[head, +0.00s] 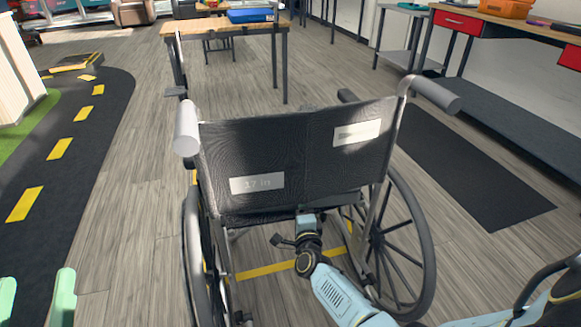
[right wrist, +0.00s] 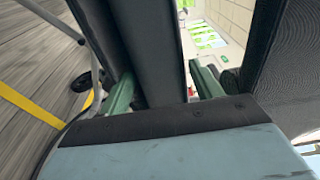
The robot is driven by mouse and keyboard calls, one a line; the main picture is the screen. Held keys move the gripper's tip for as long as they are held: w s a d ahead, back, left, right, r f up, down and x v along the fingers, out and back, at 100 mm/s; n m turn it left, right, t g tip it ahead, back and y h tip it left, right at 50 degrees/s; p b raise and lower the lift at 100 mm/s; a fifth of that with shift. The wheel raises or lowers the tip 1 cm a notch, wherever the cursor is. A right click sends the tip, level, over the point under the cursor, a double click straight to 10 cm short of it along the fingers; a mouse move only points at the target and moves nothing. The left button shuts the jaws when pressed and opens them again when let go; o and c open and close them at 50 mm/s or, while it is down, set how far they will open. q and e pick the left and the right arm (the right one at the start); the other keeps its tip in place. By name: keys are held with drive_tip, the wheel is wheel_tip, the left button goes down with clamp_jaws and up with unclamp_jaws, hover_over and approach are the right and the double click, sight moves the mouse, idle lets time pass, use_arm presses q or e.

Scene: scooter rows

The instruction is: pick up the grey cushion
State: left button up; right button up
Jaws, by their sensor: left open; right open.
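A dark grey padded slab (right wrist: 150,35), which looks like the grey cushion, fills the gap between the green fingers of my right gripper (right wrist: 163,78) in the right wrist view. The fingers stand on either side of it; the jaws are open, and I cannot tell whether they touch it. In the head view my right arm reaches in from behind a wheelchair (head: 290,155), low under its backrest. The backrest hides the fingertips and the seat, so no cushion shows there. My left gripper (head: 36,298) is open and empty at the lower left.
The wheelchair's push handles and wheels flank my right arm. A wooden table (head: 225,27) with a blue case (head: 250,15) stands beyond. A workbench (head: 500,20) with red drawers is at the right.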

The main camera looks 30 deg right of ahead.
drive_tip(key=c, duration=1.2)
drive_tip(key=shift+w+d+r, duration=0.1)
drive_tip(key=shift+r, duration=0.1)
drive_tip(key=shift+c, duration=0.4)
